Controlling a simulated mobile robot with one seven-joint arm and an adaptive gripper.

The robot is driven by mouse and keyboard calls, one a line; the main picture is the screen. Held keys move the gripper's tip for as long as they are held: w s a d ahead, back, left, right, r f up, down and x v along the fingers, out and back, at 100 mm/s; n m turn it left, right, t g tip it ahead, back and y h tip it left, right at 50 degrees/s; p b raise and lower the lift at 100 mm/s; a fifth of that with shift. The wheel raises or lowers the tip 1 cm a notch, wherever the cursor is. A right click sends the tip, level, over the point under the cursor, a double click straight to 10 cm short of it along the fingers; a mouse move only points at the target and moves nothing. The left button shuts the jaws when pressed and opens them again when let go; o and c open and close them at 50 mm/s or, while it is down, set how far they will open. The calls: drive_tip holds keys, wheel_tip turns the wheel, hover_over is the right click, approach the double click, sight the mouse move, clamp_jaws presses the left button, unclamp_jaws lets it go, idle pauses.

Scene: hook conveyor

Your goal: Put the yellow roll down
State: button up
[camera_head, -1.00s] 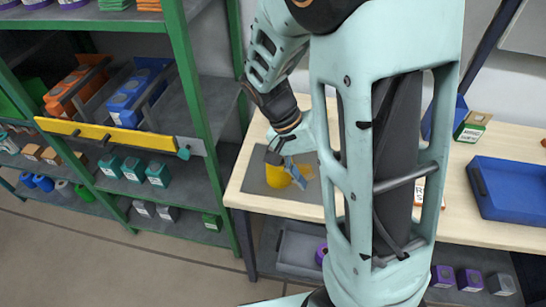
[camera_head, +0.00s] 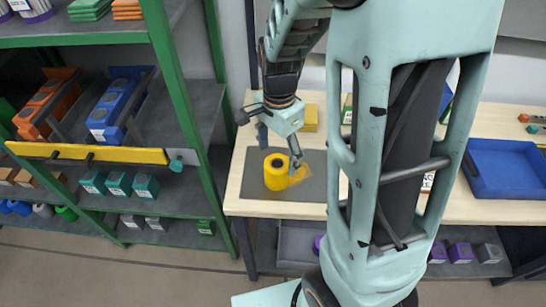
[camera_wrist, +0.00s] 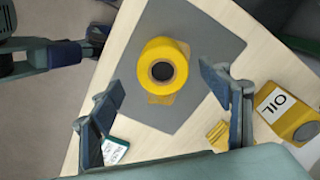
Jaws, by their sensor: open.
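The yellow roll (camera_head: 276,174) stands upright on a grey mat (camera_head: 320,182) on the wooden table. In the wrist view the roll (camera_wrist: 147,62) shows from above with its dark centre hole, on the mat (camera_wrist: 218,48). A tan-yellow strip shows on the mat beside the roll. My gripper (camera_head: 279,151) is open above and behind the roll, its fingers spread apart. In the wrist view both fingers of my gripper (camera_wrist: 160,86) are empty, with the roll beyond and between them, apparently untouched.
A yellow container marked OIL (camera_wrist: 287,112) and a yellow item (camera_head: 310,118) are on the table near my gripper. A blue tray (camera_head: 505,168) is at the right. A green-framed shelf (camera_head: 185,100) with bins and boxes stands at the left.

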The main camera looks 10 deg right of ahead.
sight(277, 163)
drive_tip(key=shift+w+f, duration=0.2)
drive_tip(key=shift+f, duration=2.4)
drive_tip(key=c, duration=1.5)
drive_tip(key=shift+r, duration=0.1)
drive_tip(key=shift+c, duration=0.2)
